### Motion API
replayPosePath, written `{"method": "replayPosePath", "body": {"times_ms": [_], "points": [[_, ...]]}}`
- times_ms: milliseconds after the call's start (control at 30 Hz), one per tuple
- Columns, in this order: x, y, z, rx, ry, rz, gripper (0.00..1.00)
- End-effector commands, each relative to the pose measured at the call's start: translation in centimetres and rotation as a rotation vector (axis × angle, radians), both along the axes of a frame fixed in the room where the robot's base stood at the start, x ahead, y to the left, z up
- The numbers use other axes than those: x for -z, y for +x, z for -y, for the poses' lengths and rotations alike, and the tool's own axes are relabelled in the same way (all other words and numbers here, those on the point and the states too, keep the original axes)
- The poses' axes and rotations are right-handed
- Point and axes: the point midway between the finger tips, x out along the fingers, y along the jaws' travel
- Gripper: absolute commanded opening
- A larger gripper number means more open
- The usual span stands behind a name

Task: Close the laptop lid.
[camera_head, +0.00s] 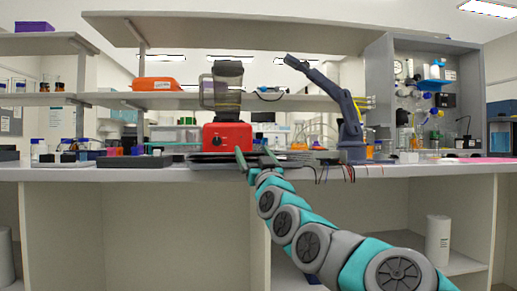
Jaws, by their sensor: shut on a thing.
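The laptop (210,158) appears as a thin, dark, flat shape on the bench top, near its front edge and in front of a red-based blender. It is seen almost edge-on, so the lid's angle cannot be told. My gripper (255,155) is at the laptop's front edge, right of its middle. Its two green fingers stand apart, one on each side of a part of the laptop, and it is shut on it. The exact contact is too small to see.
The red-based blender (227,135) stands right behind the laptop. A dark blue robot arm model (350,125) stands to the right, with loose wires (335,172) over the bench edge. A dark flat box (134,161) lies left. Shelves (250,35) hang above.

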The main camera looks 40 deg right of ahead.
Motion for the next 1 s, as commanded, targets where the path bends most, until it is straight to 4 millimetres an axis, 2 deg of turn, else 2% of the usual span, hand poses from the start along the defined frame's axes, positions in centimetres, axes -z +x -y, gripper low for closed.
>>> {"method": "replayPosePath", "body": {"times_ms": [33,533,567,633,1000], "points": [[0.8,0.47,-0.09,-0.004,0.003,-0.006,0.0],[0.95,0.51,-0.22,-0.003,0.001,0.003,0.0],[0.95,0.51,-0.22,-0.003,0.001,0.002,0.92],[0.9,0.46,-0.22,-0.003,0.0,0.004,1.0],[0.77,-0.18,-0.29,0.0,-0.003,0.01,1.0]]}}
